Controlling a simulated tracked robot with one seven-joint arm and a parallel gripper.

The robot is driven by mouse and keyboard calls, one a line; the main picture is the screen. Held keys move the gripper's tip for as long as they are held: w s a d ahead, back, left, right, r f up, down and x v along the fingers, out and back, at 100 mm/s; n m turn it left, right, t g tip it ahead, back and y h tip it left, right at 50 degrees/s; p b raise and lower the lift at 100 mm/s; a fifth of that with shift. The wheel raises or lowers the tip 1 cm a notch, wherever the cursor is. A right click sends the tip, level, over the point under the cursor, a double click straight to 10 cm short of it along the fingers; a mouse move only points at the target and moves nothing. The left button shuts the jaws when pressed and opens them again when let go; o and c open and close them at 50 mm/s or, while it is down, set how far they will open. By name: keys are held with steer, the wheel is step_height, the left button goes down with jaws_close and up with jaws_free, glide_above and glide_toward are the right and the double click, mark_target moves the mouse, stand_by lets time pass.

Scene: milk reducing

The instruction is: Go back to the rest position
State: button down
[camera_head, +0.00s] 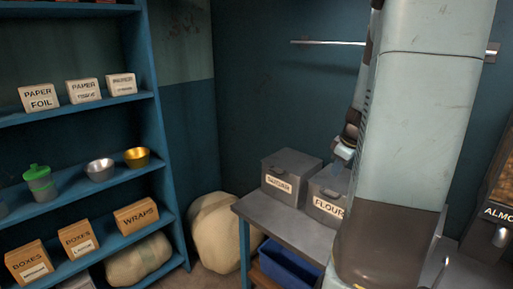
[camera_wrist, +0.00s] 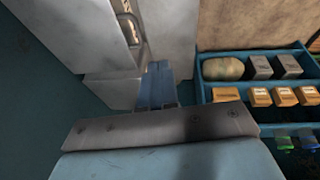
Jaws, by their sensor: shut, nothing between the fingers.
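My gripper (camera_wrist: 158,84) shows in the wrist view as two blue fingers held together with nothing between them. Behind the fingertips is a pale grey cabinet-like body (camera_wrist: 166,38). My gripper appears clear of the shelf unit, which lies to its right in that view.
A blue shelf unit (camera_head: 159,130) holds boxes, tins and a green-lidded jar (camera_head: 40,183). A grey table (camera_head: 290,227) bears two labelled bins, one marked flour (camera_head: 328,205). A pale sack (camera_head: 217,238) stands between shelf and table. Brown floor shows beside the shelf (camera_wrist: 235,24).

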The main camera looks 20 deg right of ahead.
steer(key=s+a+r+m, duration=0.1)
steer(key=s+a+r, duration=0.1)
steer(key=a+r, duration=0.35)
steer(key=s+a+r+m, duration=0.1)
steer(key=a+r, duration=0.2)
steer(key=a, duration=0.6)
steer(key=s+a+r+m+t, duration=0.2)
steer(key=s+a+r+m, duration=0.2)
steer(key=s+a, duration=0.7)
steer(key=shift+s+a+r+h, duration=0.15)
steer(key=shift+s+r+h, duration=0.15)
steer(key=shift+s+r, duration=0.35)
